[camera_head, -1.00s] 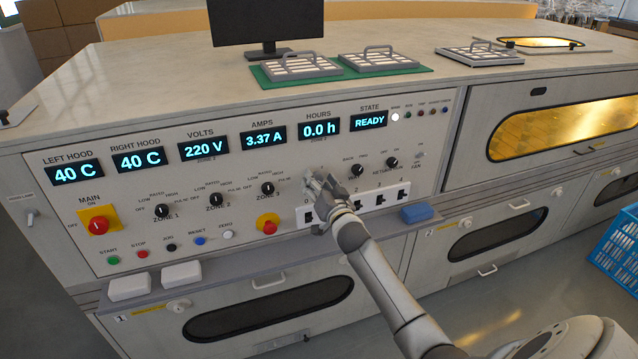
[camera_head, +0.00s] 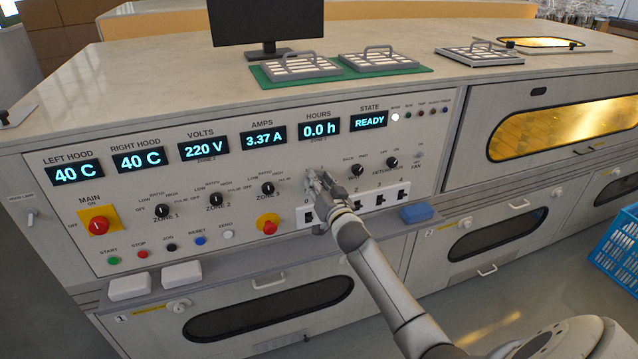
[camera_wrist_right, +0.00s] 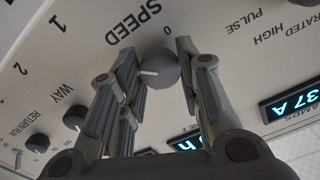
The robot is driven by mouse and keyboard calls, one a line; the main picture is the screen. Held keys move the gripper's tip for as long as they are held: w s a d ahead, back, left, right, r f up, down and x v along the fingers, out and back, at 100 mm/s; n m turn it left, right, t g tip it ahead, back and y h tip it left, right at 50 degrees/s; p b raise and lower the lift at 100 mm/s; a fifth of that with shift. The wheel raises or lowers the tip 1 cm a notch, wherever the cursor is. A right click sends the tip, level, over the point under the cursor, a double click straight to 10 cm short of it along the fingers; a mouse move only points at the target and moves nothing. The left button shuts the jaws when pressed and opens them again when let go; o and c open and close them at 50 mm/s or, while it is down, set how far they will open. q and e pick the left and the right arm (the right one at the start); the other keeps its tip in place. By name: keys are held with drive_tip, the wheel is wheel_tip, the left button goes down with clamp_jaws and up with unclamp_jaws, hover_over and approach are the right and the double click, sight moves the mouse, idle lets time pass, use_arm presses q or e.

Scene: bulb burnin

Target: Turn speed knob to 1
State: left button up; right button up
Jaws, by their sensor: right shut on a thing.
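The speed knob (camera_wrist_right: 158,71) is a round dark grey knob with a white pointer line. My right gripper (camera_wrist_right: 160,68) is shut on the knob, one finger on each side. In the head view my right gripper (camera_head: 320,190) is at the panel, below the HOURS display, and hides the knob. My left gripper is not in view.
The control panel (camera_head: 235,240) carries other knobs, including the zone 3 knob (camera_head: 267,188) at left and the return run knob (camera_head: 391,162) at right. A red button (camera_head: 267,224) and a blue block (camera_head: 416,213) are near my gripper.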

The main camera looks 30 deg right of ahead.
drive_tip(key=shift+f+n+p, duration=0.15)
drive_tip(key=shift+n+p, duration=0.7)
drive_tip(key=shift+n, duration=16.65)
drive_tip(key=o, duration=1)
